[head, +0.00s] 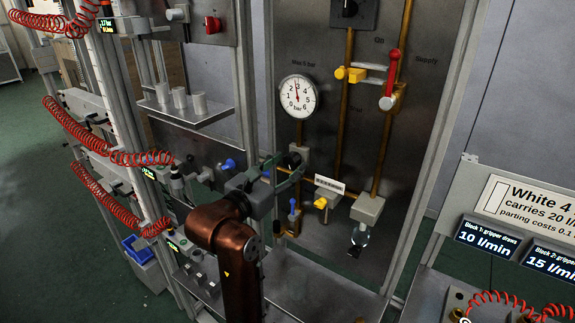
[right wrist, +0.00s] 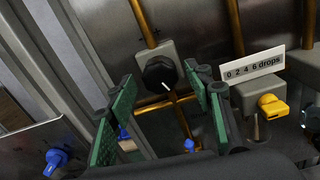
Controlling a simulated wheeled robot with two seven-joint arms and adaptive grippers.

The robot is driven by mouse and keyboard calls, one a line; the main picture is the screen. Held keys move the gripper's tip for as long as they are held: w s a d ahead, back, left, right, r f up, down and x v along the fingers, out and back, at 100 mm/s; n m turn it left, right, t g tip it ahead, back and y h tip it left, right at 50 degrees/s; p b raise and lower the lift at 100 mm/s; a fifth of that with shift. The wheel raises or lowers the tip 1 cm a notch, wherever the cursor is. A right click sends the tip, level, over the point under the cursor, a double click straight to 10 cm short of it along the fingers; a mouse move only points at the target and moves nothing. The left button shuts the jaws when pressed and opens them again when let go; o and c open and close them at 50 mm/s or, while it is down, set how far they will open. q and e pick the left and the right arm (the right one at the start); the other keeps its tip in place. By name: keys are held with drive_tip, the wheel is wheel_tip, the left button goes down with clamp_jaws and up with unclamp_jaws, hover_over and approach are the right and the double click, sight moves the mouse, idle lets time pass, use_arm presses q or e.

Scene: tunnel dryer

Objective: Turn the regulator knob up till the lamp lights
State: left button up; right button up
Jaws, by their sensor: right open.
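The regulator knob (right wrist: 160,73) is black with a white pointer line and sits on a grey block on the brass piping. In the head view the knob (head: 291,160) is partly covered by my gripper. My right gripper (head: 284,168) is open, its green-padded fingers on either side of the knob in the wrist view. I cannot tell if they touch it. The round gauge (head: 298,96), marked in bar, stands above the knob, its needle pointing roughly upward near 3. I cannot make out a lit lamp. My left gripper is out of view.
A "0 2 4 6 drops" label (right wrist: 253,66) and a yellow tap (right wrist: 272,106) are right of the knob. A blue knob (right wrist: 55,160) is at lower left. A red-handled valve (head: 390,80) is higher on the panel. A shelf with metal cylinders (head: 180,98) is left.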

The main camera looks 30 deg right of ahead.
drive_tip(key=shift+w+d, duration=0.1)
drive_tip(key=shift+d, duration=0.2)
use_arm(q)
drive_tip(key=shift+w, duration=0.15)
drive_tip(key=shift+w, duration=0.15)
use_arm(e)
drive_tip(key=shift+c, duration=0.6)
drive_tip(key=c, duration=1)
drive_tip(key=shift+f+m+b, duration=0.15)
drive_tip(key=shift+m+b, duration=0.2)
drive_tip(key=shift+m, duration=0.15)
drive_tip(key=shift+m+b, duration=0.35)
drive_tip(key=shift+m, duration=0.55)
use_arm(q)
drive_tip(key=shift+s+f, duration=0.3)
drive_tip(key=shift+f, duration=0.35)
use_arm(e)
drive_tip(key=o, duration=1.1)
